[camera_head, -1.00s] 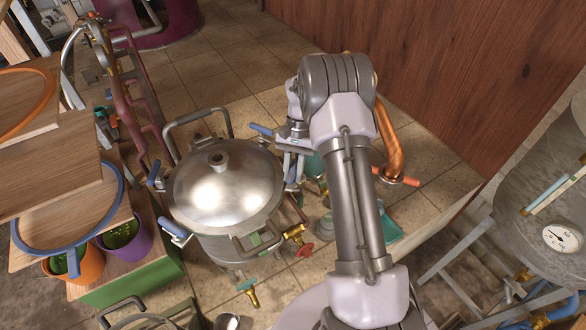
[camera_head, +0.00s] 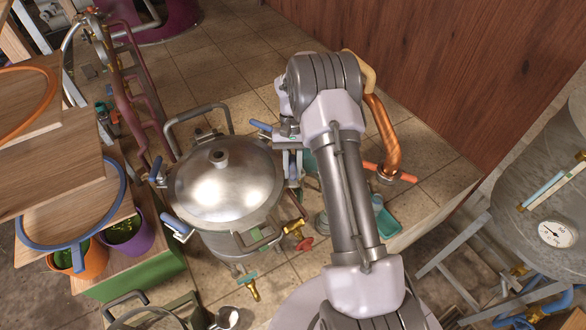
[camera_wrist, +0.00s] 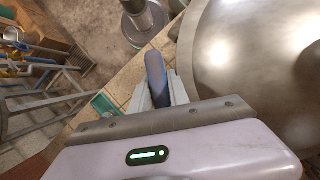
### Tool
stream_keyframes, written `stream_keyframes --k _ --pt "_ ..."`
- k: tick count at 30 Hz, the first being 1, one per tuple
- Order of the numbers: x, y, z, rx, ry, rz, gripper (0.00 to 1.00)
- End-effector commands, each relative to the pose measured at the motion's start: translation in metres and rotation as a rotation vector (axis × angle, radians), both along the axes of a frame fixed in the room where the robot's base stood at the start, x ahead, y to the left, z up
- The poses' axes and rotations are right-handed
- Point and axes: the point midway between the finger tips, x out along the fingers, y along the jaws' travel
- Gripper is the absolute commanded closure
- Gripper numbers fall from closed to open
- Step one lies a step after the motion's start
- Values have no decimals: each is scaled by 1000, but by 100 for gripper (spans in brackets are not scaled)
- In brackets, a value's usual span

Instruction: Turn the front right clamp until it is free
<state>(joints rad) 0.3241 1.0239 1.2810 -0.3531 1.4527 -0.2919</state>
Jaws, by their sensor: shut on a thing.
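The steel still pot with its domed lid (camera_head: 222,188) stands left of centre in the head view; the lid edge (camera_wrist: 245,60) fills the right of the wrist view. Blue-handled clamps sit around its rim. My gripper (camera_head: 290,160) is at the rim's right side, with the front right clamp (camera_head: 293,171) between its fingers. In the wrist view my gripper (camera_wrist: 163,92) is shut on the blue handle (camera_wrist: 155,68), which sticks out beyond the fingertips. The clamp's lower part is hidden by the fingers and my wrist.
Another blue-handled clamp (camera_head: 262,127) is just behind my gripper. The front left clamp (camera_head: 175,225) and a left clamp (camera_head: 155,168) are across the lid. A copper pipe (camera_head: 383,135) rises right of my arm. A red valve (camera_head: 303,243) is below the rim.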

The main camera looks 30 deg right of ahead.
Motion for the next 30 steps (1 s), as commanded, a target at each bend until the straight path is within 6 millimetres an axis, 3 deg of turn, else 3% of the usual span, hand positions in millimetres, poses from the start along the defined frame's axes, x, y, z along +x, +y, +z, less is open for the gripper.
stream_keyframes --k 3,4,7,16,20,26,30 --pt "1 0 1 0 -4 1 100" --pt "1 0 1 0 -4 1 74" --pt "1 0 1 0 -3 1 57" --pt "1 0 1 0 -1 0 57" --pt "6 -3 14 -1 -3 -1 57" --pt "23 -12 60 -3 -4 -1 57" --pt "38 -19 102 -2 -6 0 57"
